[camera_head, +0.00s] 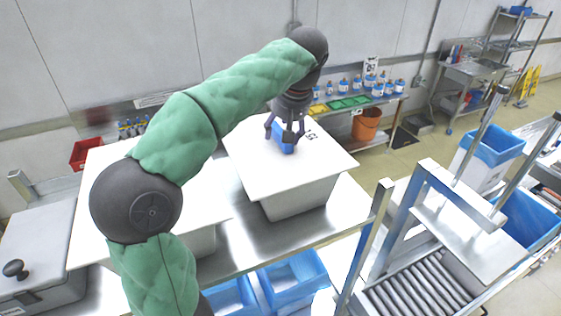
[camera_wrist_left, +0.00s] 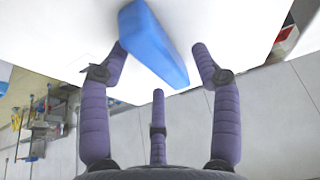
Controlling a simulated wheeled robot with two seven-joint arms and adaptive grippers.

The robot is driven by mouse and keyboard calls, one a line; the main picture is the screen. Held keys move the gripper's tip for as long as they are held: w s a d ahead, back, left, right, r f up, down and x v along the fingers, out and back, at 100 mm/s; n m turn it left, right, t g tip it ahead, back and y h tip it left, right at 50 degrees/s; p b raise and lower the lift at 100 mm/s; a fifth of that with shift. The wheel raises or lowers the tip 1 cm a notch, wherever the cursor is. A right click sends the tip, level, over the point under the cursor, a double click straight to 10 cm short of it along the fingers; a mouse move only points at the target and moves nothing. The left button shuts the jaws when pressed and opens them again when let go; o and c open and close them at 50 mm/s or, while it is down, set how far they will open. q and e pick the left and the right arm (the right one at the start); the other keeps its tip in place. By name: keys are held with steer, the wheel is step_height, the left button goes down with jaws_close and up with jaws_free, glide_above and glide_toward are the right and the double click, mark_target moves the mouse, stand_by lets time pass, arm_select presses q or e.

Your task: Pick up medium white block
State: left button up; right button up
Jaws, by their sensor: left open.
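The only block in view is blue, not white. This blue block (camera_head: 283,143) stands on the white lid (camera_head: 265,175) of a bin in the head view. It also shows in the left wrist view (camera_wrist_left: 152,45), as a long blue piece lying across the picture. My left gripper (camera_head: 285,134) is right over the block, with its purple fingers around it. In the left wrist view my left gripper (camera_wrist_left: 160,70) is open, with fingers on both sides of the block. I cannot tell whether any finger touches it. My right gripper is not in view.
A second white-lidded bin (camera_head: 90,215) stands to the left, partly behind my arm. Blue bins (camera_head: 292,277) sit below the metal table. A roller conveyor with a metal frame (camera_head: 415,290) is at the right. A shelf with bottles and an orange bucket (camera_head: 366,124) are behind.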

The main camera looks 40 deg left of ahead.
arm_select(q)
steer(key=shift+w+f, duration=0.1)
steer(key=shift+f, duration=0.2)
steer(key=shift+r, duration=0.1)
jaws_close()
